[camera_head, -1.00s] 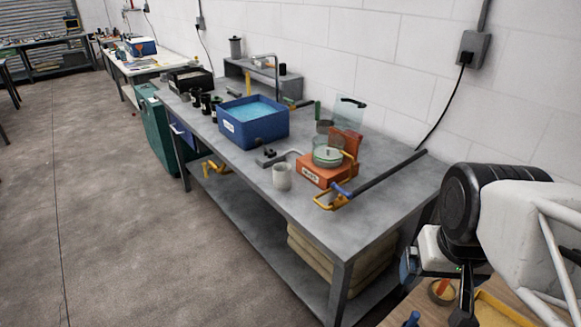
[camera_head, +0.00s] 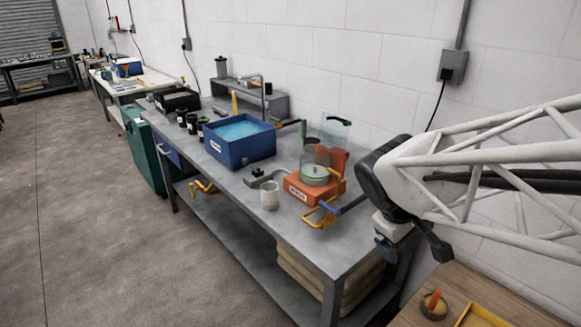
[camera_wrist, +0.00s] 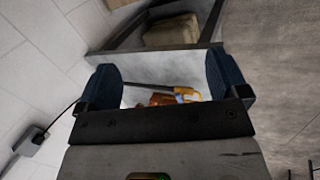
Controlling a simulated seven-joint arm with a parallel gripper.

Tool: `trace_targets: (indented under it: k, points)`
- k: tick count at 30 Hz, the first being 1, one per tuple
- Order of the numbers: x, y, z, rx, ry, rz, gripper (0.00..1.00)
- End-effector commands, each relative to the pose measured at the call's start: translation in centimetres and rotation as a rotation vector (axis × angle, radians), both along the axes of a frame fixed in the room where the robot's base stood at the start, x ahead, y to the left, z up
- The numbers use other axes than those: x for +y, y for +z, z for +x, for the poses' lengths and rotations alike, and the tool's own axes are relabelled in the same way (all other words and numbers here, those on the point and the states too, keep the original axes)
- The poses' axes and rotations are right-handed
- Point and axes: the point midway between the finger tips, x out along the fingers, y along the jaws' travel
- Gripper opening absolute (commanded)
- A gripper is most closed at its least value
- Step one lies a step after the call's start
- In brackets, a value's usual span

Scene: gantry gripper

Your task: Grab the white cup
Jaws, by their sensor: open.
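The white cup (camera_head: 269,195) stands upright on the grey metal workbench (camera_head: 222,179), near its front edge, in the head view. It is to the left of an orange box. My gripper (camera_head: 386,250) is at the near right end of the bench, well to the right of the cup and apart from it. In the wrist view my gripper (camera_wrist: 164,85) shows two dark blue fingers spread wide with nothing held between them. I cannot make out the cup in the wrist view.
The orange box (camera_head: 298,193) with a green-lidded glass pot (camera_head: 314,176) stands right of the cup. A yellow-and-blue clamp (camera_head: 322,214) lies at the bench's near end. A blue bin (camera_head: 246,150) stands behind the cup. Bare bench top lies in front and left of it.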

Motion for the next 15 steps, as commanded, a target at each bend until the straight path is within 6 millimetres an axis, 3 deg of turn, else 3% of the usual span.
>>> trace_targets:
  k: [8, 15]
  points:
    - [2.4, -1.3, 7.3, 0.067, 0.297, -0.233, 0.93]
    - [5.9, -2.7, 13.6, 0.117, 0.559, -0.434, 0.93]
